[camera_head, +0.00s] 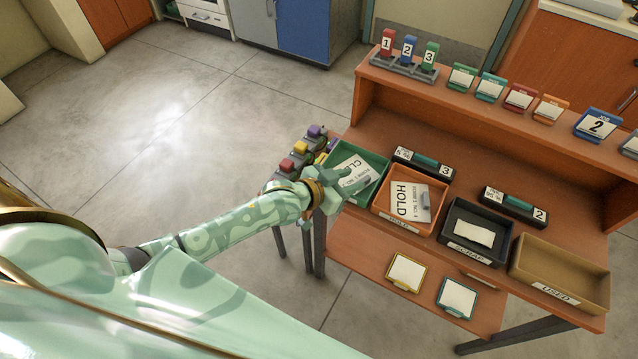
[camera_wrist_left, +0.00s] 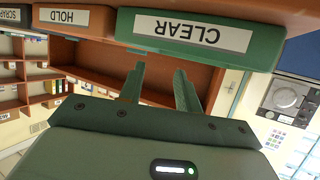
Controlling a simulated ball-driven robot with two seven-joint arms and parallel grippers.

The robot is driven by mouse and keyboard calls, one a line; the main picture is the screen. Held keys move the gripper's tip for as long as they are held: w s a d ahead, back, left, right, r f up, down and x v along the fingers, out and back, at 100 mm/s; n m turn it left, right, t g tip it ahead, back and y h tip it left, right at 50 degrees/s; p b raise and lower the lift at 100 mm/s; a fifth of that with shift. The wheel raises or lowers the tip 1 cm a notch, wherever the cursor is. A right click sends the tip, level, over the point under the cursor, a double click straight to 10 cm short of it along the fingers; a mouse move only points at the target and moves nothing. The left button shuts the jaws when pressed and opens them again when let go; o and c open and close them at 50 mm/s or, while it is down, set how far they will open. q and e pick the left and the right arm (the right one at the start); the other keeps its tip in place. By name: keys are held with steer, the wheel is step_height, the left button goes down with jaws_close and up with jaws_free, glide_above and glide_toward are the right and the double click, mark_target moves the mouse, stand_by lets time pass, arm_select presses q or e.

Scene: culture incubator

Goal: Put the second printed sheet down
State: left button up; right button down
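A printed sheet reading "CLE…" (camera_head: 352,170) lies in the green tray (camera_head: 378,158), partly hidden by my left gripper. A second printed sheet, reading "HOLD" (camera_head: 410,201), lies in the orange tray (camera_head: 384,212) beside it, with a small grey piece on its right side. My left gripper (camera_head: 358,181) is over the front part of the green tray. In the left wrist view its two fingers (camera_wrist_left: 160,82) stand apart with nothing between them, near the tray's CLEAR label (camera_wrist_left: 195,32). My right gripper is not in view.
A black SCRAP tray (camera_head: 500,226) with a pale paper and an empty tan USED tray (camera_head: 592,290) stand to the right. Numbered black holders (camera_head: 424,161) sit behind the trays. Two framed cards (camera_head: 406,272) lie on the lower front board. Colored blocks (camera_head: 300,148) stand at the left.

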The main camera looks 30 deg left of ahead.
arm_select(q)
steer(key=p+v, duration=0.2)
steer(key=v, duration=0.9)
steer(key=shift+w, duration=0.15)
steer(key=s+a+f+n+g+y, duration=0.1)
steer(key=s+a+f+g+y, duration=0.1)
steer(key=s+f, duration=0.45)
steer(key=s+a+f+g+y, duration=0.1)
steer(key=s+a+f, duration=0.2)
steer(key=f, duration=0.7)
steer(key=s+a+f+n+g+y, duration=0.15)
steer(key=s+f, duration=0.25)
steer(key=f, duration=0.4)
steer(key=s+d+f+g, duration=0.1)
steer(key=s+f+g, duration=0.2)
steer(key=s, duration=1)
steer(key=s+d+f+m+g+y, duration=0.1)
steer(key=s+f+g, duration=0.3)
steer(key=s+f, duration=0.3)
steer(key=s, duration=0.5)
steer(key=shift+s+f, duration=0.2)
steer(key=shift+s, duration=0.2)
steer(key=shift+d+y, duration=0.1)
steer(key=shift+y, duration=0.15)
